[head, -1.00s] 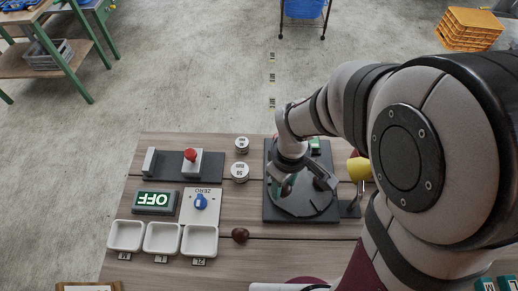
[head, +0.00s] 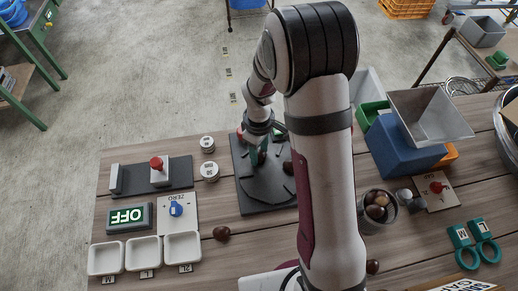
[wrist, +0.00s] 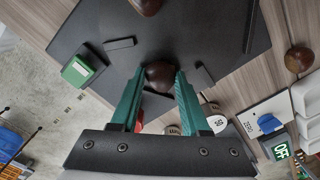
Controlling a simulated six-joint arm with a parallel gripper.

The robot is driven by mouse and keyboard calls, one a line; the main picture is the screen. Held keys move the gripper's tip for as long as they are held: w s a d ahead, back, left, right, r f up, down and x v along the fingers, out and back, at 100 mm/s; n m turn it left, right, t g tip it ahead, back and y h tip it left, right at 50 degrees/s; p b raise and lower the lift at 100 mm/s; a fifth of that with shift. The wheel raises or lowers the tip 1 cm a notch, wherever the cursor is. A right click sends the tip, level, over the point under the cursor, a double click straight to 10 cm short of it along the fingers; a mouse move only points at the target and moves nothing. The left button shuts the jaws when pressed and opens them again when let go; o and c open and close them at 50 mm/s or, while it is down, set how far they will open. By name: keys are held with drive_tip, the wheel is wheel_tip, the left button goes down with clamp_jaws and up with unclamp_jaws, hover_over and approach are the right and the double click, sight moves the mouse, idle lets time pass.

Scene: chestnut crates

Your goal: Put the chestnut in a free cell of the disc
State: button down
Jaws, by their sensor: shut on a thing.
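My gripper (wrist: 160,88) has teal fingers, shut on a brown chestnut (wrist: 160,75) between their tips. In the head view the gripper (head: 256,156) is over the far part of the dark grey disc (head: 262,187), partly hidden by my arm. Thin dark dividers (wrist: 119,44) stand on the disc. The held chestnut is at or just above the disc surface; I cannot tell whether it touches. Another chestnut (wrist: 146,4) lies on the disc at the top edge of the wrist view. One more chestnut (head: 221,233) lies on the table, left of the disc.
White trays (head: 143,252), an OFF display (head: 127,216) and a ZERO panel (head: 177,211) stand left. A green-topped box (wrist: 83,69) sits beside the disc. A cup of chestnuts (head: 375,212) and a blue box with a grey hopper (head: 430,120) are on the right.

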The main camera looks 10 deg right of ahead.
drive_tip(key=shift+c, duration=1.9)
unclamp_jaws()
drive_tip(key=shift+f, duration=0.1)
